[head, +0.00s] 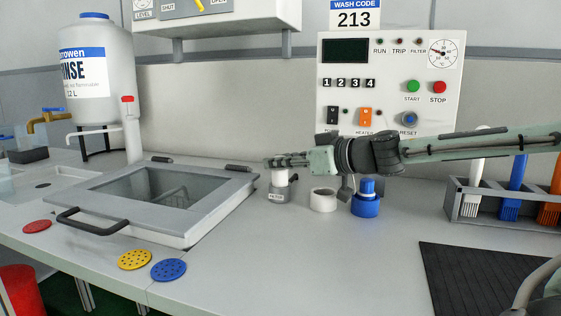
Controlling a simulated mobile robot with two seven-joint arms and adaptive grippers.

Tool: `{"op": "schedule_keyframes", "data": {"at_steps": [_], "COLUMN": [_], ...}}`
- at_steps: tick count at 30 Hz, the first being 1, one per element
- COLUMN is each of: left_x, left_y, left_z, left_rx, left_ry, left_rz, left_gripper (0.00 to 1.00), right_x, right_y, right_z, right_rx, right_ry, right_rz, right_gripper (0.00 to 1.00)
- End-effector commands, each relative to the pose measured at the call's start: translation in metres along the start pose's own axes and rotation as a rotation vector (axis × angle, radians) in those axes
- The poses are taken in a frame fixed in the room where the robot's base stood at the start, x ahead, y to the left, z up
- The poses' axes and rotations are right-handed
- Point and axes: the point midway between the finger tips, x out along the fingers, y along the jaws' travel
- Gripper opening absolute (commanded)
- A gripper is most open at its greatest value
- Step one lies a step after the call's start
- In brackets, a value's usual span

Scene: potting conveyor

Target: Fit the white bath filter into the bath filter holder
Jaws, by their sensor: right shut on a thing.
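My right gripper (279,162) reaches in from the right, its fingers pointing left, and is shut on the white bath filter (280,177). The filter's white body shows just below the fingers; its top is hidden by them. Directly under it is a small grey holder (279,195) with a white label, standing on the counter. The filter's lower end meets or overlaps the holder's top; I cannot tell how deep it sits. My left gripper is out of view.
A white ring (323,200) and a blue holder with a blue piece (365,203) stand right of the grey holder. A lidded bath (150,195) is at left. Red (37,226), yellow (135,260) and blue (168,270) discs lie in front. A brush rack (466,211) stands at right.

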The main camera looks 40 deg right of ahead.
Motion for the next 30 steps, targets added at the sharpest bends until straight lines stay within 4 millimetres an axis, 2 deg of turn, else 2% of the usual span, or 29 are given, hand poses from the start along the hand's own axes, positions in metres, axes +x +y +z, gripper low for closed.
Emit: {"op": "schedule_keyframes", "data": {"at_steps": [30], "left_x": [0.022], "left_y": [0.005], "left_z": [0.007], "left_rx": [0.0], "left_ry": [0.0], "left_rz": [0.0], "left_gripper": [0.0], "right_x": [0.006], "right_y": [0.0], "right_z": [0.026], "right_rx": [-0.001], "right_ry": [0.001], "right_rz": [0.0], "right_gripper": [0.0]}}
